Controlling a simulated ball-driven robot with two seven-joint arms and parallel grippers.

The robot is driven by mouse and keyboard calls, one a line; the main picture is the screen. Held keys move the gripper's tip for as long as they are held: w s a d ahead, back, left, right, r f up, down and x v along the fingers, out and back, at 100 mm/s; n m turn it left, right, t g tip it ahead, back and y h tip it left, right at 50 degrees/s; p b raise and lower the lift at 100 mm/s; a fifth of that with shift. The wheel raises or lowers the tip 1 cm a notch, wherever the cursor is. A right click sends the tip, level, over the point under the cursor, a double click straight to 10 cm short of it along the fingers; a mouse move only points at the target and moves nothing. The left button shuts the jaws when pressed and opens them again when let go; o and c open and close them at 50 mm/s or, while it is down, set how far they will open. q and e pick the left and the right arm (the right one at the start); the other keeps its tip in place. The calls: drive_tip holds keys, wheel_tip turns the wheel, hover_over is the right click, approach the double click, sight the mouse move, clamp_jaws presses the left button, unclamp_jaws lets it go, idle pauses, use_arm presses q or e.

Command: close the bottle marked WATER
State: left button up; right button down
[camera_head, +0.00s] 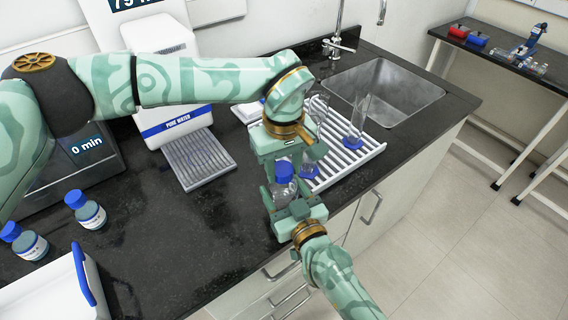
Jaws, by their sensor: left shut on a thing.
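A small clear bottle (283,192) with a blue cap (284,171) is between my two grippers, near the counter's front edge. Its label is hidden, so I cannot read any WATER mark. My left gripper (287,165) comes down from above and is shut on the blue cap at the bottle's top. My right gripper (291,205) comes from the front, with its fingers at the lower part of the bottle. Whether its fingers press on the glass is hidden. I cannot tell whether the cap is fully seated.
Two capped bottles, one nearer (30,244) and one farther (87,211), stand at the left. A white ribbed drying rack (350,150) with glassware is right of my grippers, before the sink (385,92). A PURE WATER dispenser (165,60) stands behind. The mid-left counter is clear.

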use_arm(q)
drive_tip(key=m, duration=0.5)
drive_tip(key=shift+a+m, duration=0.15)
drive_tip(key=shift+m, duration=0.25)
drive_tip(key=m, duration=0.5)
drive_tip(key=shift+a, duration=0.1)
drive_tip(key=o, duration=0.9)
drive_tip(key=shift+o, duration=0.2)
drive_tip(key=shift+r, duration=2.3)
